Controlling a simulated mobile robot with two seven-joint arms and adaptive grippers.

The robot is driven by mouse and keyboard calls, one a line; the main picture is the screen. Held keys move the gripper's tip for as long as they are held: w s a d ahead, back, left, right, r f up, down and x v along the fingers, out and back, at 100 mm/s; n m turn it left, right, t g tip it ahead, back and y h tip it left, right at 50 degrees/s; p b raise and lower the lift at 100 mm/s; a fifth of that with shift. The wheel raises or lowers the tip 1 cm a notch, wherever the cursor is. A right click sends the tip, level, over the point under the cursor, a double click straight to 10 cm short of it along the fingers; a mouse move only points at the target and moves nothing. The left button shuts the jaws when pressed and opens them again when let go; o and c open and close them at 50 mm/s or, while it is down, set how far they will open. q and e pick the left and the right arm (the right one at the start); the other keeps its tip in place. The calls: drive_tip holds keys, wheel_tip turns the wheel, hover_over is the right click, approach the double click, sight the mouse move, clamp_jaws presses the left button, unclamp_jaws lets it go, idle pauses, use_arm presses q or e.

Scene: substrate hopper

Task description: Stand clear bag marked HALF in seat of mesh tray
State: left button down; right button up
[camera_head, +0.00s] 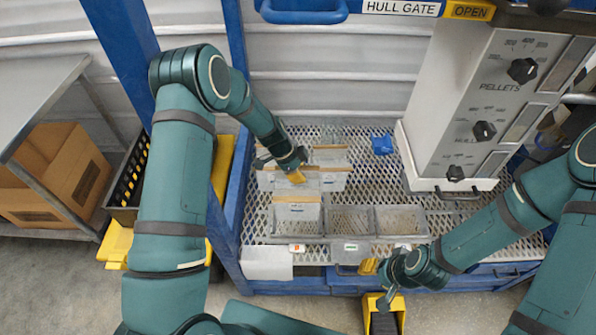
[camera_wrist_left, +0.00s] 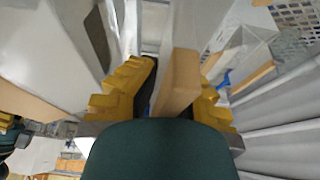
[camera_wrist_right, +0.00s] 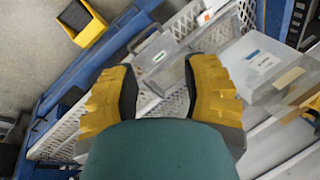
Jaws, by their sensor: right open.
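Clear bags with brown top strips stand on the mesh deck in the head view: one at left (camera_head: 265,181), one beside it (camera_head: 335,182), one behind (camera_head: 330,156). Another clear bag (camera_head: 297,213) stands in the left seat of the mesh tray (camera_head: 349,220); the middle and right seats look empty. My left gripper (camera_head: 297,177) is at the back bags. In the left wrist view its yellow fingers (camera_wrist_left: 172,95) close on both sides of a brown strip (camera_wrist_left: 180,78). My right gripper (camera_head: 385,298) is open and empty in front of the deck. No HALF mark is legible.
The grey hopper unit (camera_head: 465,110) with dials stands at the right of the deck. A blue object (camera_head: 382,145) lies at the back. A white sheet (camera_head: 267,263) hangs at the front left edge. Blue posts (camera_head: 232,220) frame the deck. Bare mesh (camera_head: 385,180) shows in the middle.

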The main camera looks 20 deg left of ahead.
use_arm(q)
wheel_tip(320, 180, down, 9)
drive_tip(key=b, duration=0.6)
idle(0.4)
drive_tip(key=shift+b, duration=0.3)
idle(0.6)
drive_tip(key=shift+f+b, duration=0.7)
idle(0.3)
drive_tip(key=c, duration=1.1)
unclamp_jaws()
drive_tip(key=shift+o, duration=0.2)
drive_tip(key=shift+r, duration=0.1)
